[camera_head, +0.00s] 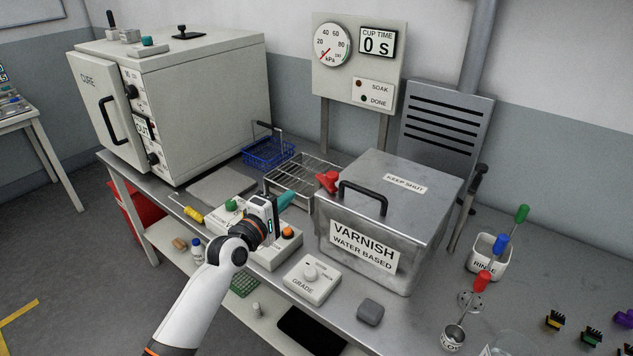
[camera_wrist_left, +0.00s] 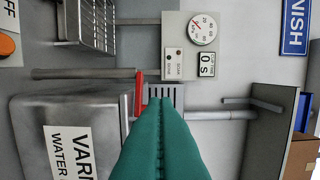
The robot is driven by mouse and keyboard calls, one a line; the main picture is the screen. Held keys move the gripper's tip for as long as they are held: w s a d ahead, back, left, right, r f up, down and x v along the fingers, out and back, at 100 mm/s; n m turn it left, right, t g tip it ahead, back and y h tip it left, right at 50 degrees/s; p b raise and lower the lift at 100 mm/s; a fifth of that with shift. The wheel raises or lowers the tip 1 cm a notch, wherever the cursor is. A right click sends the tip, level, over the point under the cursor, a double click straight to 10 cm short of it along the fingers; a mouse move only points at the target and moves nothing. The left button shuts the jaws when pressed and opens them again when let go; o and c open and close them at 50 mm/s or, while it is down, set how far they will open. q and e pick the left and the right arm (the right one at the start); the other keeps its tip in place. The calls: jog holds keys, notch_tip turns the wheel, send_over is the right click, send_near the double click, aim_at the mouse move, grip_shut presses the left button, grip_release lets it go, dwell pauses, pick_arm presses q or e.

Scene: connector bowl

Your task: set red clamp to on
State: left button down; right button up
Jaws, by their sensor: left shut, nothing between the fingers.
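The red clamp (camera_head: 328,181) sits at the left upper edge of the grey varnish tank (camera_head: 375,216). It shows in the left wrist view as an upright red strip (camera_wrist_left: 138,93) beside the tank's lid edge. My left gripper (camera_head: 289,198) has teal fingers and is left of the clamp in the head view, apart from it. In the wrist view its closed fingers (camera_wrist_left: 161,102) are pressed together, empty, with their tips just right of the clamp. My right gripper is in neither view.
A wire rack (camera_head: 302,172) and blue basket (camera_head: 268,150) stand behind my left gripper. A control box with green and orange buttons (camera_head: 288,233) is below it. The grade box (camera_head: 311,280) stands in front of the tank. A gauge panel (camera_head: 358,62) stands behind.

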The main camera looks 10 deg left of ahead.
aim_at(327, 177)
pick_arm(q)
jog(key=w+d+p, duration=0.2)
jog(key=w+d, duration=0.3)
jog(key=w, duration=0.3)
jog(key=shift+d, duration=0.2)
